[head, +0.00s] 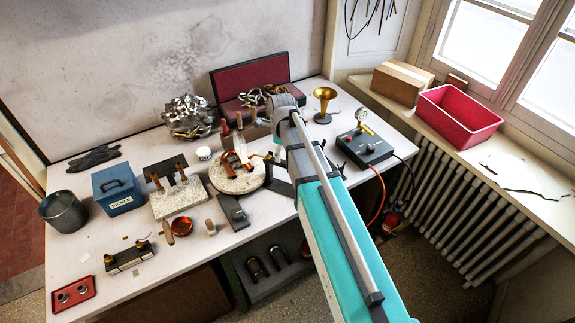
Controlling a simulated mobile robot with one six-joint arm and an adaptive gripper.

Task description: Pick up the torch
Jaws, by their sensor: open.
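The torch (268,155) appears to be the slim brass-tipped piece just right of the round stone turntable (236,180). My arm crosses in front of it and hides most of it, so its handle cannot be made out.
Red-orange pieces (234,162) stand on the turntable. A gauge box (364,147) with orange and black hoses sits right of my arm. A blue box (117,188) and a dark pot (64,211) are at left.

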